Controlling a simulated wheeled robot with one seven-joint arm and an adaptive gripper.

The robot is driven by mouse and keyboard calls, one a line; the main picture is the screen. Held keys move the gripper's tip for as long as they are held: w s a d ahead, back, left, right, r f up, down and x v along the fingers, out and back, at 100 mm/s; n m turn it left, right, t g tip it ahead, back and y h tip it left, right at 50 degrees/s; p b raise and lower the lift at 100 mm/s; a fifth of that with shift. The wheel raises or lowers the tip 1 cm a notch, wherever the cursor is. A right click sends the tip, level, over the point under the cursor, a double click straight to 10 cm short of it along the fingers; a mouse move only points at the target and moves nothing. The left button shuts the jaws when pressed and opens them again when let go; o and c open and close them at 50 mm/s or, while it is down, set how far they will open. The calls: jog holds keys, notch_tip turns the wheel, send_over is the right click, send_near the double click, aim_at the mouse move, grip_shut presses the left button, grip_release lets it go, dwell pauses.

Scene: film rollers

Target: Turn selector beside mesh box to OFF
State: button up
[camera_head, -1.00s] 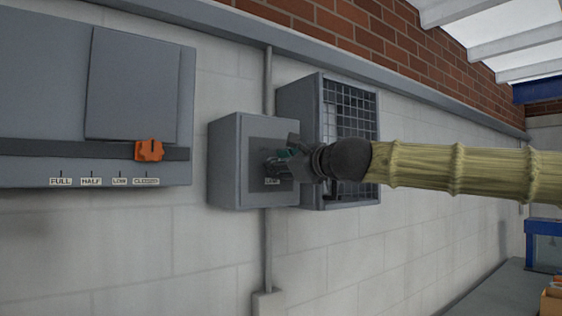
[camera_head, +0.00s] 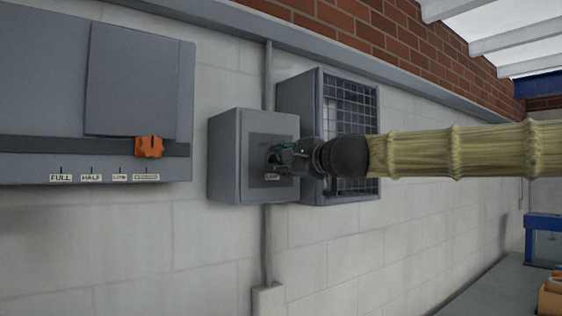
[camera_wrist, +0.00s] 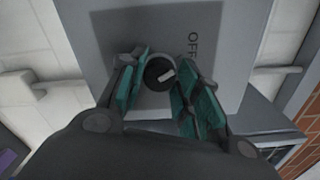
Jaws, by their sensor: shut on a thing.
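The selector (camera_wrist: 159,73) is a round black knob with a pale pointer mark, on the front plate of a grey switch box (camera_head: 225,160). The box is on the wall, just left of the mesh box (camera_head: 350,108). In the wrist view, an OFF label (camera_wrist: 193,44) is on the plate at the upper right of the knob, and the pale mark slants up to the right. My gripper (camera_head: 277,158) is at the plate and hides the knob in the head view. Its teal-padded fingers (camera_wrist: 158,82) stand on both sides of the knob, shut on it.
A larger grey panel (camera_head: 45,80) with an orange slider handle (camera_head: 149,146) and labels FULL, HALF, LOW and CLOSED is on the wall at left. A conduit (camera_head: 267,240) runs below the switch box. A blue-framed tank (camera_head: 543,240) stands at far right.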

dwell(0.3)
jog(key=o, duration=1)
jog(key=shift+s+d, duration=0.15)
jog(key=v, duration=1.1)
jog(key=shift+s+d, duration=0.25)
